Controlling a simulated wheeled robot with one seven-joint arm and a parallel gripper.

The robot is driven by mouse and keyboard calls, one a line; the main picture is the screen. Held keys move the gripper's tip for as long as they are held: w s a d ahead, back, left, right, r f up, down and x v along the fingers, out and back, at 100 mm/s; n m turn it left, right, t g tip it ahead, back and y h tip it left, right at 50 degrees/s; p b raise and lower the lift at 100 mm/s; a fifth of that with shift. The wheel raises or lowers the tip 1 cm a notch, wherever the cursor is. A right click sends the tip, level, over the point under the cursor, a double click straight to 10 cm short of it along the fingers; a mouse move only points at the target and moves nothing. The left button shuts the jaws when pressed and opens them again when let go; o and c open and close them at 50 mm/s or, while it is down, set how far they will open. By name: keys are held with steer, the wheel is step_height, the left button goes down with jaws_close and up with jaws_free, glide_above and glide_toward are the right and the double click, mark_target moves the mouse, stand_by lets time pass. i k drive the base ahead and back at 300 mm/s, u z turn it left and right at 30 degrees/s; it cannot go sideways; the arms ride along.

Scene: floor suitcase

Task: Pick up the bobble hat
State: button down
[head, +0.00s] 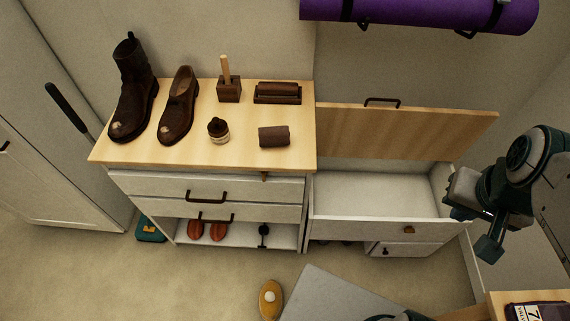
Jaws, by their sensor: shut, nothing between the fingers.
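A small mustard-yellow rounded thing with a pale round spot on top (270,299) lies on the floor at the bottom centre. It looks like the bobble hat, but it is too small to be sure. My gripper (462,205) is at the right, in front of the open bench's right end. It is shut and holds nothing. It is well to the right of the yellow thing and apart from it.
A grey flat panel (335,296) lies right of the yellow thing. A drawer cabinet (205,187) bears boots and shoe-care things. The white bench (365,200) has its wooden lid (400,130) up. A wooden surface (497,302) is at bottom right. Floor left of the yellow thing is clear.

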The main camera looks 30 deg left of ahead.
mark_target(271, 300)
steer(key=z, duration=0.4)
steer(key=k, duration=1.4)
steer(key=u, duration=1.2)
